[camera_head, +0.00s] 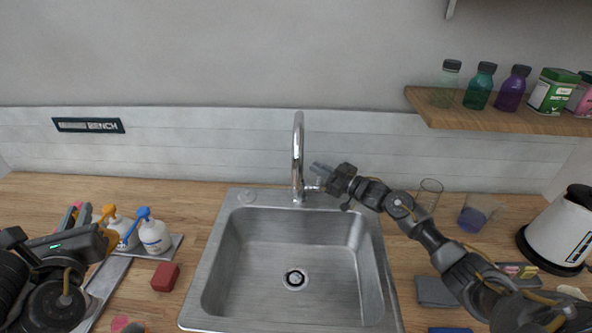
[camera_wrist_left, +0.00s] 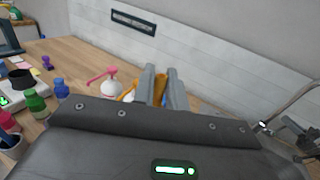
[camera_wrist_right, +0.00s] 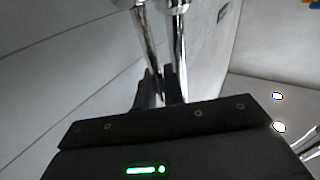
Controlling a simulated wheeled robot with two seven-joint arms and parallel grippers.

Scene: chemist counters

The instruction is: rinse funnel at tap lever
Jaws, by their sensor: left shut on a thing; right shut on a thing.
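The chrome tap (camera_head: 298,150) stands upright behind the sink, and its lever (camera_head: 313,188) sticks out to the right of its base. My right gripper (camera_head: 320,169) is at the lever, its fingers shut on it; the right wrist view shows chrome between and beyond the fingers (camera_wrist_right: 160,88). My left gripper (camera_head: 108,238) is at the far left, away from the sink. It is shut on an amber-orange thing (camera_wrist_left: 159,86), which looks like the funnel; the fingers hide most of it. No water is visible from the spout.
The steel sink (camera_head: 232,240) is empty, with a drain (camera_head: 295,279). White pump bottles (camera_head: 154,236) stand near my left gripper, and a red block (camera_head: 165,277) lies left of the sink. A glass (camera_head: 430,190), a beaker (camera_head: 478,212) and a kettle (camera_head: 562,232) stand right.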

